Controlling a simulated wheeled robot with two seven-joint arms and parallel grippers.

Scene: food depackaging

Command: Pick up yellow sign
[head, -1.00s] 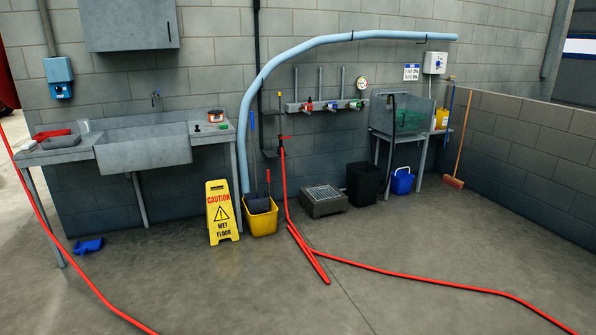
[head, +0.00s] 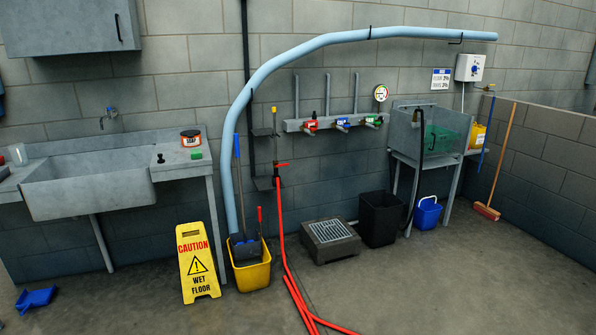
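The yellow sign (head: 197,263), marked "CAUTION WET FLOOR", stands upright on the concrete floor in the head view, left of centre. It is in front of the sink table's right end and just left of the yellow bucket (head: 249,273), with a narrow gap between them. Its front face is fully visible. Neither of my grippers shows in the head view.
A metal sink (head: 100,183) on a table stands behind and left of the sign. A blue dustpan (head: 36,298) lies at the lower left. A red hose (head: 284,245) runs down to the floor right of the bucket. The floor before the sign is clear.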

